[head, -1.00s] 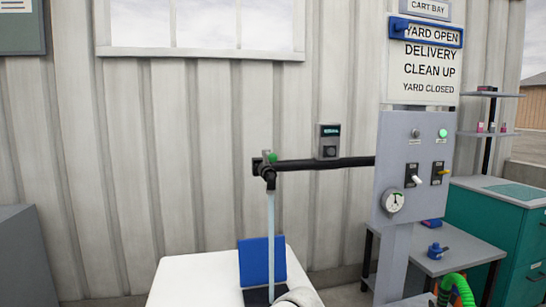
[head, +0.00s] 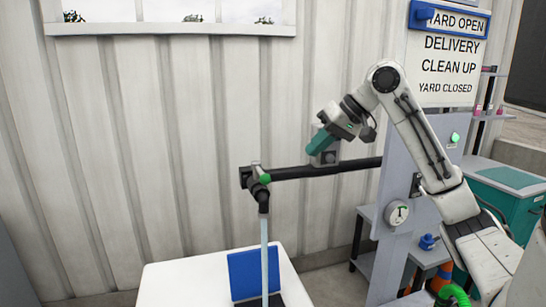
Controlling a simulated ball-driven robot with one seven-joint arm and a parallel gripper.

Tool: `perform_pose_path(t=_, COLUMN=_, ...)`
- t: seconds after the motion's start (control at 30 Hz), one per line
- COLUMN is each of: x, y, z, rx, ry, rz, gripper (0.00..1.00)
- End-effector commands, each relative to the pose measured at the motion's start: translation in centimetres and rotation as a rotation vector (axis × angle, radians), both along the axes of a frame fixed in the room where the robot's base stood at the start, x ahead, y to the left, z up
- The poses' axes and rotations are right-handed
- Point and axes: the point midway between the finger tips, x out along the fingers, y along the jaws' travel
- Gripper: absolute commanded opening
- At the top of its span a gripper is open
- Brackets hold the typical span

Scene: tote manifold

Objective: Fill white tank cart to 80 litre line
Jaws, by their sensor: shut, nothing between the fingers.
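The white tank cart (head: 190,278) stands at the bottom centre, with a blue panel (head: 250,272) at its opening. A pale water stream (head: 264,240) falls from the black pipe's spout (head: 263,200) into the cart. The water level and any litre marks are not visible. A green-topped valve (head: 262,178) sits above the spout. My gripper (head: 314,149) is shut and empty, its teal end pointing down-left in front of the small grey meter (head: 326,157) on the pipe. The meter's display is mostly hidden. I cannot tell whether the gripper touches it.
The grey panel (head: 393,185) carries a gauge (head: 397,213) and a lit green lamp (head: 455,137); my arm hides most of its switches. A blue frame (head: 448,17) surrounds "YARD OPEN" on the sign (head: 445,62). A green hose (head: 453,296) and teal cabinet (head: 510,195) stand right.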

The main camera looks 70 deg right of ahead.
Motion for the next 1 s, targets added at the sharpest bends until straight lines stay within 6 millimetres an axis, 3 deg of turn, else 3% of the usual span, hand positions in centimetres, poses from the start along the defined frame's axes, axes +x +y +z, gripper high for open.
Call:
perform_pose_path(t=0.27, x=1.4, y=0.0, z=-1.9, rx=0.004, ry=0.006, rz=-0.003, gripper=0.00)
perform_pose_path(t=0.67, x=6.4, y=0.1, z=-7.8, rx=0.003, ry=0.007, rz=-0.002, gripper=0.00)
perform_pose_path(t=0.7, x=6.9, y=0.7, z=-7.1, rx=-0.003, ry=0.005, rz=-0.001, gripper=0.00)
perform_pose_path(t=1.0, x=9.0, y=2.5, z=-6.7, rx=0.000, ry=0.005, rz=-0.004, gripper=0.00)
